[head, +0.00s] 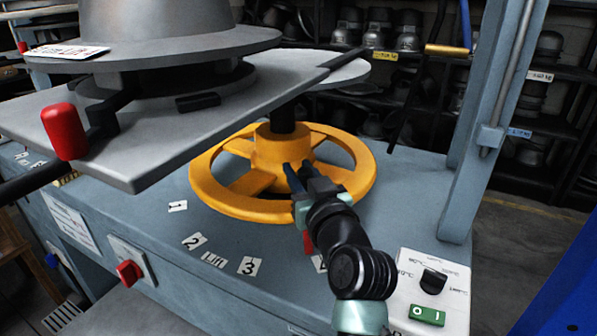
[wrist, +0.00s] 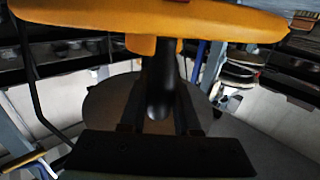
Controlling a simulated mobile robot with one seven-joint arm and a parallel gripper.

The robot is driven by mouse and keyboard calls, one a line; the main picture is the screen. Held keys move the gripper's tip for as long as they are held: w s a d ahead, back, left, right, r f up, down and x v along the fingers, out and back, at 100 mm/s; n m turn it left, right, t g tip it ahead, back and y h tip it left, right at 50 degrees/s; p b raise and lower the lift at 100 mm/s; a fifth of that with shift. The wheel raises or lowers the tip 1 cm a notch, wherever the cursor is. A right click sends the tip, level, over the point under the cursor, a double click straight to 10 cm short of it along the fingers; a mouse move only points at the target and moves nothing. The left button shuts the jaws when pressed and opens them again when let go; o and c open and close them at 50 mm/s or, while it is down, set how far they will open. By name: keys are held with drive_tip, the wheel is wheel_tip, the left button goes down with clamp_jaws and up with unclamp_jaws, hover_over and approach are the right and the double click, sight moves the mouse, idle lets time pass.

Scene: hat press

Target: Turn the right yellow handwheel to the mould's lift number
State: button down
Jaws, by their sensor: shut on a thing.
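The yellow handwheel (head: 205,190) lies flat on the blue-grey machine top, around a dark vertical shaft. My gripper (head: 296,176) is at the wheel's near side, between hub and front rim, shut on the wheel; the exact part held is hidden. White number cards stand in an arc before the wheel: 1 (head: 178,206), 2 (head: 194,241), 3 (head: 250,266) and a mostly hidden 4 (head: 320,263). A red pointer (head: 308,242) shows between 3 and 4, partly behind my gripper. In the wrist view the yellow wheel (wrist: 150,15) crosses the top.
A grey hat mould (head: 170,20) sits above a metal plate (head: 150,150) at upper left; its white card (head: 68,51) is too blurred to read fully. A "Lift" card (head: 214,259) lies between 2 and 3. A control box (head: 432,290) and post (head: 475,150) stand right.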

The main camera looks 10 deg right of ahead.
drive_tip(key=shift+d, duration=0.4)
drive_tip(key=c, duration=0.6)
unclamp_jaws()
drive_tip(key=shift+f, duration=0.1)
drive_tip(key=shift+c, duration=0.2)
drive_tip(key=shift+a, duration=0.15)
drive_tip(key=s+d, duration=0.1)
drive_tip(key=s, duration=1.1)
drive_tip(key=shift+s+d+p, duration=0.35)
drive_tip(key=shift+s+d, duration=0.05)
